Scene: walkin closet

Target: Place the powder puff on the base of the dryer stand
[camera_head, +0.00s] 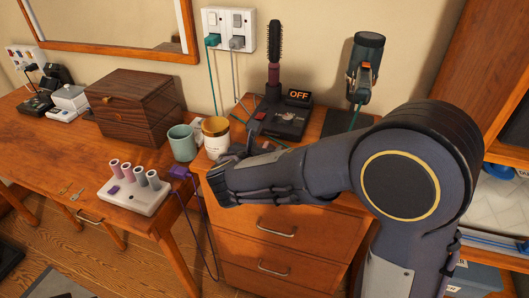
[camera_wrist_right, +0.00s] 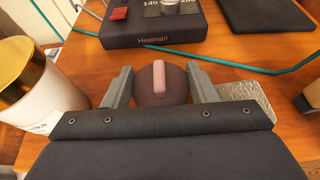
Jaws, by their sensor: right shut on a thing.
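The powder puff (camera_wrist_right: 175,88) is a round dark brown pad with a pink strap, seen in the right wrist view. My right gripper (camera_wrist_right: 160,69) is shut on it, one finger on each side. In the head view my right forearm and hand hide the puff. The dryer stand (camera_head: 365,60) holds a dark green hair dryer upright at the cabinet's back right. Its dark flat base (camera_head: 338,121) lies on the cabinet top, partly hidden by my arm. In the wrist view a dark plate (camera_wrist_right: 268,14), probably that base, shows at upper right. My left gripper is not in view.
A black Heatmat device (camera_wrist_right: 150,28) lies just beyond the puff, with a teal cord (camera_wrist_right: 240,68) alongside. A gold-lidded white jar (camera_wrist_right: 35,85) stands close left, and a silvery textured piece (camera_wrist_right: 248,97) lies right. A teal mug (camera_head: 183,142) stands farther left.

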